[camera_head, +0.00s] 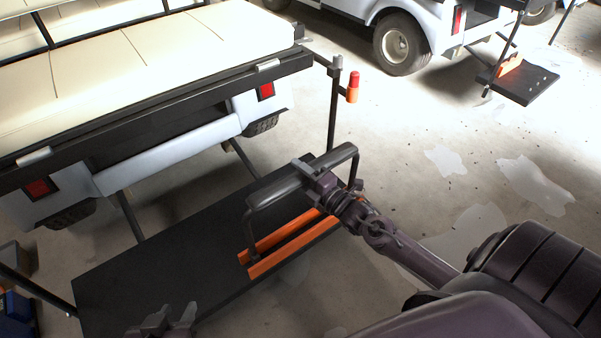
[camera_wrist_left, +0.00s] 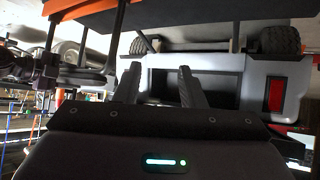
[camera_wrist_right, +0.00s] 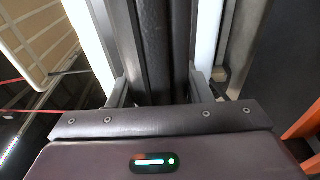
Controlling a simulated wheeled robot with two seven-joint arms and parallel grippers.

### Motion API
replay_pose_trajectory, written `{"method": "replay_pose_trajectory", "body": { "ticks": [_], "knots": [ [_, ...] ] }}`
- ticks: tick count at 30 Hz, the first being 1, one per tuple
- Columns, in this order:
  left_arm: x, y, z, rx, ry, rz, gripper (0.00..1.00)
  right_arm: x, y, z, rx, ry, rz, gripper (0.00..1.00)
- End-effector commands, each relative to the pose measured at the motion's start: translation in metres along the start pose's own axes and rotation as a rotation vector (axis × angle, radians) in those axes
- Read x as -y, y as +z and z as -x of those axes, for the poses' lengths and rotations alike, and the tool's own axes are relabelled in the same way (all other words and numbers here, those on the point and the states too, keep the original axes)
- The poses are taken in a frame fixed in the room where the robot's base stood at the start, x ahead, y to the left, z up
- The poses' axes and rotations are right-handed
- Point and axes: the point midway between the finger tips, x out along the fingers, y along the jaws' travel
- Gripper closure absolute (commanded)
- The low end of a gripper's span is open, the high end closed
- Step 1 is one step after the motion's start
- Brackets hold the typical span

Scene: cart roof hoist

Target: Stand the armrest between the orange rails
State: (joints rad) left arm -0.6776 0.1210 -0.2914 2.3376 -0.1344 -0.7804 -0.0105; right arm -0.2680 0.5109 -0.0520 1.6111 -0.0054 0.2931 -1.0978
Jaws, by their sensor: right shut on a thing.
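The black armrest (camera_head: 285,187) has a padded top bar and a bent leg at each end. My right gripper (camera_head: 318,182) is shut on its top bar near the middle; the bar also shows between the fingers in the right wrist view (camera_wrist_right: 157,50). Two parallel orange rails (camera_head: 275,240) lie on the black platform behind the cart. The armrest is upright above the rails. Its left leg comes down near the left ends of the rails; I cannot tell whether it touches. The right leg's foot is hidden behind my arm. My left gripper (camera_head: 172,316) is open and empty over the platform's near edge.
The black platform (camera_head: 150,265) is clear left of the rails. The white cart's cream seat (camera_head: 130,60) and rear body stand behind it. A post with a red and orange lamp (camera_head: 353,85) rises by the platform's far corner. A second cart (camera_head: 430,30) is at the back.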

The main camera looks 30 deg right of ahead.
Motion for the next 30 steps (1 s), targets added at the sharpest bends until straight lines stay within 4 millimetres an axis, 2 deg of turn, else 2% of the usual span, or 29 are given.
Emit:
{"method": "replay_pose_trajectory", "body": {
  "ticks": [30],
  "knots": [
    [0.006,-0.087,0.012,-0.383,-0.015,-0.017,0.64,0.013,0.001,-0.001,0.001,0.007,0.002,0.98]
  ]
}}
